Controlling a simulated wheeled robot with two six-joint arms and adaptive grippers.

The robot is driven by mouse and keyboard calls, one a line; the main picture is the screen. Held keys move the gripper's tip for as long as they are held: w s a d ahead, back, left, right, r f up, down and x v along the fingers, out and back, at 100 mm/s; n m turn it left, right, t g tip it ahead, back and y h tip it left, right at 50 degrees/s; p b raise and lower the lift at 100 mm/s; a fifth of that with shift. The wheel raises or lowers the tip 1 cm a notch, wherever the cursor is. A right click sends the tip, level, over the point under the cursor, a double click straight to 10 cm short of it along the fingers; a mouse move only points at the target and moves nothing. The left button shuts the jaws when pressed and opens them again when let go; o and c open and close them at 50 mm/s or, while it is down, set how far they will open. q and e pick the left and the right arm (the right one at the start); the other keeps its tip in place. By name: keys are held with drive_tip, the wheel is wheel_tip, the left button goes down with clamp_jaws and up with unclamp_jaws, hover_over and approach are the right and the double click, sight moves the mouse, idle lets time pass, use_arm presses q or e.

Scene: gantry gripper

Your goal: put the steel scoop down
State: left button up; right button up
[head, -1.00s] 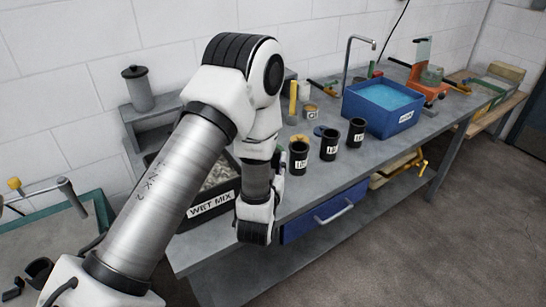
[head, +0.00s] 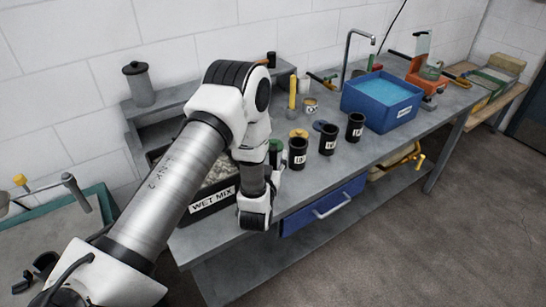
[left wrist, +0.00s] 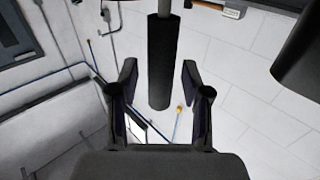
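I cannot make out the steel scoop in either view. My left arm crosses the head view, and its forearm and wrist hang over the bench front by the wet mix bin (head: 212,201). My left gripper is hidden behind that arm in the head view. In the left wrist view my left gripper (left wrist: 158,72) has its two dark fingers apart. A dark cylinder (left wrist: 162,60) shows between them with gaps on both sides; I cannot tell what it belongs to. My right gripper is in neither view.
Three black labelled cups (head: 328,140) stand right of my wrist. A blue water tub (head: 405,116) is farther right, with an orange device (head: 427,84) beyond. A grey canister (head: 139,84) stands on the back shelf. Bare bench (head: 330,172) lies in front of the cups.

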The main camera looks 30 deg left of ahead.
use_arm(q)
drive_tip(key=shift+r, duration=0.1)
drive_tip(key=b+v, duration=0.7)
drive_tip(key=v, duration=0.5)
